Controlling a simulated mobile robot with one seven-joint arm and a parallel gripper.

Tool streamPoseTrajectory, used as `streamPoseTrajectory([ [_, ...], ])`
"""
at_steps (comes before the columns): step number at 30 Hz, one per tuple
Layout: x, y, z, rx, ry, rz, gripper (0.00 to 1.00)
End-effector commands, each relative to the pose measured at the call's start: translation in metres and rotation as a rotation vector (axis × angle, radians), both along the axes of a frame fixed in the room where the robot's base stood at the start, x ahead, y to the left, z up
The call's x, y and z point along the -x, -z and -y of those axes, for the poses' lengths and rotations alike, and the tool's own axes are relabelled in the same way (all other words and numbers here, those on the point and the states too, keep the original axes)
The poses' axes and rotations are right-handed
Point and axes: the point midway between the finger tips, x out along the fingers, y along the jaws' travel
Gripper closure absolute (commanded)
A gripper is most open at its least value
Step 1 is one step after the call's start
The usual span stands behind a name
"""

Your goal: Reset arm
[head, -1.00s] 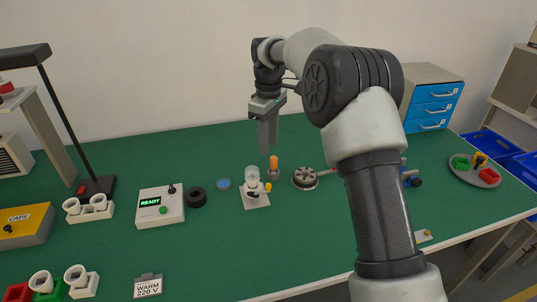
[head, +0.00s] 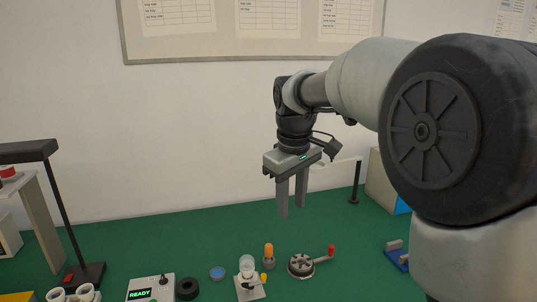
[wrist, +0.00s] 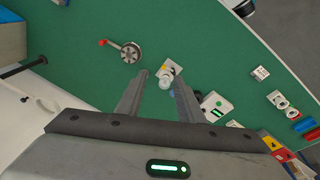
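My gripper (head: 291,208) hangs with its fingers pointing down, high above the green table, left of my large arm joint in the head view. In the wrist view my gripper (wrist: 160,85) has its two fingers apart with nothing held between them. Below it stands a small white stand with a clear glass piece (head: 247,266), which also shows beyond the fingertips in the wrist view (wrist: 167,75). It is apart from the fingers.
An orange-topped piece (head: 268,252) and a round dark fixture with a red-handled lever (head: 301,265) stand nearby. A tester reading READY (head: 150,288) and a black ring (head: 187,289) are to the left. A lamp post (head: 66,215) rises further left. Space around my gripper is clear.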

Motion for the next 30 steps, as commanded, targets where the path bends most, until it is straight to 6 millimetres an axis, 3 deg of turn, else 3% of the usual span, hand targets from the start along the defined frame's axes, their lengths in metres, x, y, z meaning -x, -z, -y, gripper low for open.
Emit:
streamPoseTrajectory([
  [1, 0.025, -0.024, 0.013, -0.01, 0.059, 0.032, 0.66],
  [6, 0.1, -0.057, 0.046, -0.061, 0.261, 0.126, 0.66],
  [10, 0.159, -0.063, 0.067, -0.116, 0.415, 0.194, 0.66],
  [15, 0.218, -0.052, 0.082, -0.193, 0.579, 0.262, 0.66],
  [21, 0.249, -0.037, 0.089, -0.246, 0.674, 0.299, 0.66],
  [30, 0.252, -0.033, 0.089, -0.251, 0.686, 0.302, 0.66],
])
